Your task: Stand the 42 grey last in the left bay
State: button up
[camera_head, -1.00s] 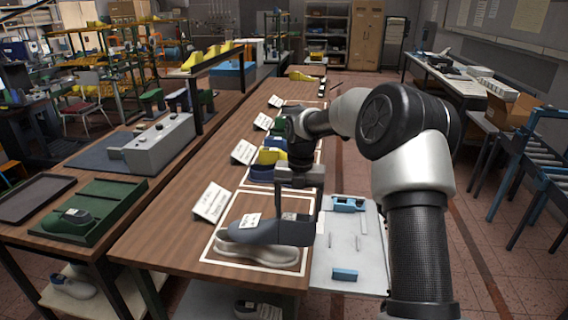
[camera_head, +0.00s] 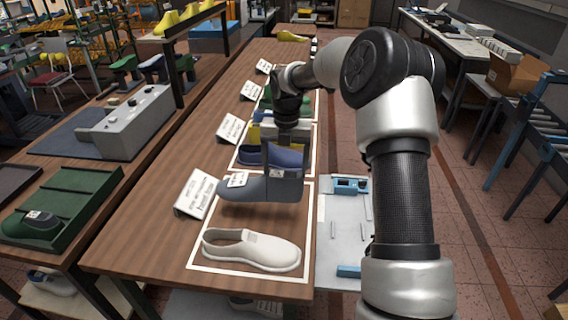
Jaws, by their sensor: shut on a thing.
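A grey last (camera_head: 240,190) with a small white label on its toe end hangs in my gripper (camera_head: 285,178). The dark jaws are shut on its rear part, at the right. The last is roughly level, over the far part of the nearest white-outlined bay (camera_head: 300,201), with its toe pointing left. The writing on the label is too small to read. I cannot tell from this view which outlined area is the left bay.
A white shoe (camera_head: 252,250) lies in the nearest bay, below the last. A sign card (camera_head: 195,193) stands left of it. A blue shoe (camera_head: 285,157) is in the bay behind. A pale tray (camera_head: 340,225) with blue items is at the right. A dark green last (camera_head: 35,225) sits in a green rack at left.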

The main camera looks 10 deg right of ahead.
aim_at(285, 189)
jog(key=shift+w+f+b, duration=0.1)
jog(key=shift+f+b, duration=1.85)
jog(key=shift+f, duration=2.55)
jog(key=o, duration=2.1)
jog(key=shift+o, duration=0.2)
notch_tip(285, 189, up, 17)
jog(key=shift+d+r, duration=0.2)
jog(key=shift+r, duration=0.1)
